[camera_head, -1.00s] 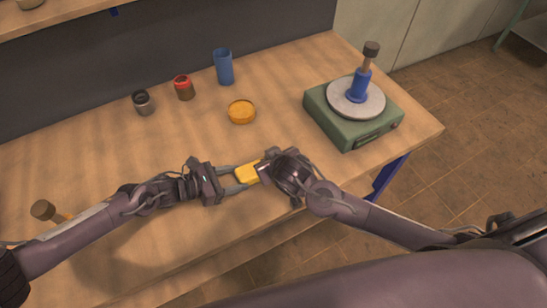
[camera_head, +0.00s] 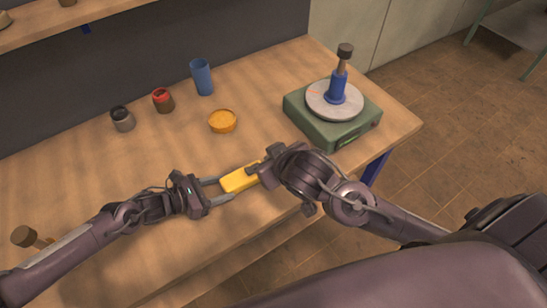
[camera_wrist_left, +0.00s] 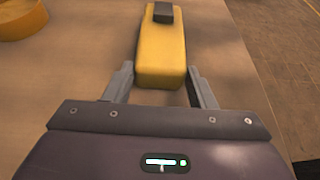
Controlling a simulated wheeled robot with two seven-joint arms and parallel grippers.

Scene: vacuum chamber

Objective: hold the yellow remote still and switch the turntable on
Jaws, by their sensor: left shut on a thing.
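The yellow remote (camera_head: 236,181) is above the near part of the workbench. My left gripper (camera_head: 217,190) is shut on its left end; the fingers flank the remote in the left wrist view (camera_wrist_left: 160,62). My right gripper (camera_head: 256,169) is at the remote's other end, with a dark finger over its top; its jaws are mostly hidden. A dark block lies on the remote's far end in the left wrist view. The turntable (camera_head: 321,131) is a green box with a round grey plate at the back right, carrying a blue piece (camera_head: 337,88) with a dark top. A red mark shows on the plate.
A blue cup (camera_head: 202,78), a red-topped jar (camera_head: 162,101), a dark grey jar (camera_head: 122,119) and an orange round dish (camera_head: 222,122) stand toward the back. A dark-headed wooden tool (camera_head: 25,236) lies at the left. The bench between dish and turntable is clear.

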